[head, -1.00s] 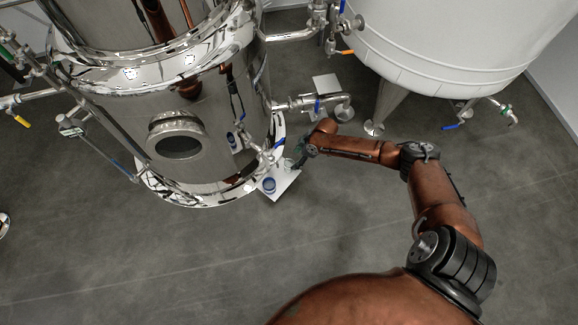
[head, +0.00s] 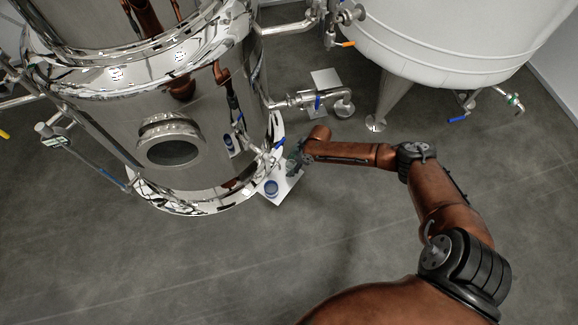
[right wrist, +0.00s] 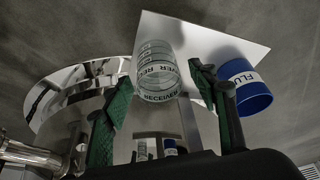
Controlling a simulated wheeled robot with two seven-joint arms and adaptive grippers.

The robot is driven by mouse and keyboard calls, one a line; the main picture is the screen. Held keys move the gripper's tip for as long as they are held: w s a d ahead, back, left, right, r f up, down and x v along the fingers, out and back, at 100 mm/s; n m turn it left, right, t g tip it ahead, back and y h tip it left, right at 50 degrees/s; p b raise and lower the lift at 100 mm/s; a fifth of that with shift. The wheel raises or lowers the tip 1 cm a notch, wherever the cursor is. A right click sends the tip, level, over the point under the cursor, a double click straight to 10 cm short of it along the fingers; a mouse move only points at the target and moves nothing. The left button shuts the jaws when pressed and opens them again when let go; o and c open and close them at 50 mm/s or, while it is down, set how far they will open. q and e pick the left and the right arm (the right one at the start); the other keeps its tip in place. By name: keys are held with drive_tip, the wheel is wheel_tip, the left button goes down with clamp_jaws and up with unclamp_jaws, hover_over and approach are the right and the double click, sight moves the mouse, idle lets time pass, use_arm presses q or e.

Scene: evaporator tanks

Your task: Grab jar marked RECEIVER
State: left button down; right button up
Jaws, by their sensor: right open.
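The clear glass jar marked RECEIVER (right wrist: 157,72) stands on a white plate (right wrist: 205,35) in the right wrist view. My right gripper (right wrist: 159,84) is open, with its two green-padded fingers pointing toward the jar, one to each side of it in the picture. I cannot tell whether either finger touches the jar. In the head view my right gripper (head: 294,162) is small, at the white plate (head: 287,194) beside the steel tank. The clear jar is hard to make out there. My left gripper is out of view.
The polished steel tank (head: 200,120) with valves and pipes (head: 310,98) is right behind the plate. Floor in front is clear.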

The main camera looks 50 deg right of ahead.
drive_tip(key=shift+r, duration=0.1)
drive_tip(key=shift+c, duration=0.3)
drive_tip(key=c, duration=1.2)
drive_tip(key=shift+c, duration=0.8)
drive_tip(key=shift+r, duration=0.1)
